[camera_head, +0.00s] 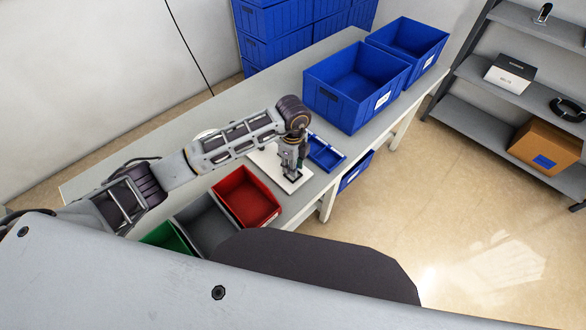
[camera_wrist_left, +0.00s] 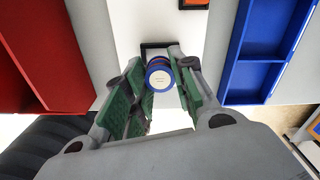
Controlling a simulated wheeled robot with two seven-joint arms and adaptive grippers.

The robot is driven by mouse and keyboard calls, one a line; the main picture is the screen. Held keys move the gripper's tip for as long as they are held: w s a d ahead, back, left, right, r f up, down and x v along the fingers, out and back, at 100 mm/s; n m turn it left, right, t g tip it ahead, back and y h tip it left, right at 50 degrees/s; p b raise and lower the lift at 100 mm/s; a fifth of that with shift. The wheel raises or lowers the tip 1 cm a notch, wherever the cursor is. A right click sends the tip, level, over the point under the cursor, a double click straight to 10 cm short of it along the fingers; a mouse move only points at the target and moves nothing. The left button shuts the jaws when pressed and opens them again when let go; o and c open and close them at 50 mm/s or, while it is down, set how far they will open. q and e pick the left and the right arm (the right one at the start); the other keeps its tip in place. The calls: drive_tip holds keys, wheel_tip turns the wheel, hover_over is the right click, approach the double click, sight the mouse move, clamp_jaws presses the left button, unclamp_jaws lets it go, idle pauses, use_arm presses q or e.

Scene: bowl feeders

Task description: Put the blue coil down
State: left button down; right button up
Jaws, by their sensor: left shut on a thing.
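The blue coil (camera_wrist_left: 159,76) shows in the left wrist view as a small round piece with a blue rim and a pale end face. My left gripper (camera_wrist_left: 162,88) is shut on it, with a green-padded finger on each side. The coil is over a white plate (camera_wrist_left: 136,22), beside a black bracket (camera_wrist_left: 150,46); I cannot tell whether it touches either. In the head view my left gripper (camera_head: 290,171) points down at the white plate (camera_head: 264,160), and the coil is too small to make out. My right gripper is not in view.
A red bin (camera_head: 246,197), a grey bin (camera_head: 204,222) and a green bin (camera_head: 165,237) stand left of the plate. A blue divided tray (camera_head: 325,153) lies close on its right. Large blue crates (camera_head: 355,87) stand farther back on the table. An orange-topped piece (camera_wrist_left: 193,3) sits on the plate.

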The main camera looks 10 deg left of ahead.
use_arm(q)
drive_tip(key=shift+f, duration=1.15)
drive_tip(key=shift+f, duration=0.15)
drive_tip(key=c, duration=1.2)
unclamp_jaws()
wheel_tip(320, 180, up, 12)
drive_tip(key=shift+r, duration=0.15)
